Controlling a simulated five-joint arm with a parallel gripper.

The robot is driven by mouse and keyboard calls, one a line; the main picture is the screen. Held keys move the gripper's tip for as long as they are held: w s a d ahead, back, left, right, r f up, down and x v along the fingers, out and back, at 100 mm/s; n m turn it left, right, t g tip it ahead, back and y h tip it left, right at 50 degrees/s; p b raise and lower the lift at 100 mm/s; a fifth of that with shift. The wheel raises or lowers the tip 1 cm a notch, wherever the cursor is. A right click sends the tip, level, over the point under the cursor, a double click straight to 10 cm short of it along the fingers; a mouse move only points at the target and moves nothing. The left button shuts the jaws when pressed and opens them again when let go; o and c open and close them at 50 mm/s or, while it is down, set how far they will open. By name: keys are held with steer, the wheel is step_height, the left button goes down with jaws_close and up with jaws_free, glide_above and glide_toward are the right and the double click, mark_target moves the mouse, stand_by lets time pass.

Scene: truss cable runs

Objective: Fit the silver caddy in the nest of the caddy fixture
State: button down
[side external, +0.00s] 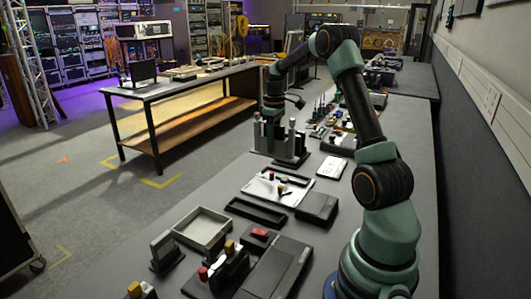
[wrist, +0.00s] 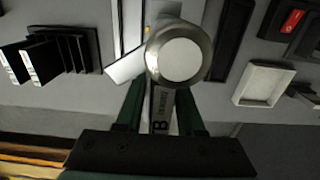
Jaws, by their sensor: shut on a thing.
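My gripper (wrist: 160,108) shows in the wrist view with its two green fingers closed around a narrow grey labelled part marked "B". A silver round body with a pale flat end (wrist: 180,58) sits just beyond the fingertips; it looks like part of the silver caddy, though the join is hidden. In the side external view my gripper (side external: 272,112) is low over a dark stand with upright pale posts (side external: 290,157) on the bench. I cannot tell which dark piece is the caddy fixture, and its nest is not clearly seen. The held caddy is too small there to separate from the posts.
A dark slotted block with white labels (wrist: 45,58) stands left in the wrist view. Small parts crowd the bench beyond.

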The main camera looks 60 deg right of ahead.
steer(key=shift+s+d+f, duration=0.3)
steer(key=shift+d+f, duration=0.7)
steer(key=shift+f, duration=0.55)
steer(key=shift+s+d+f, duration=0.25)
steer(key=shift+d+f, duration=0.8)
steer(key=shift+f, duration=0.45)
steer(key=shift+s+d+f, duration=0.3)
steer(key=shift+d+f, duration=0.7)
steer(key=shift+f, duration=0.55)
steer(key=shift+f, duration=0.2)
steer(key=shift+f, duration=0.4)
steer(key=shift+f, duration=0.35)
steer(key=shift+c, duration=2.2)
jaws_free()
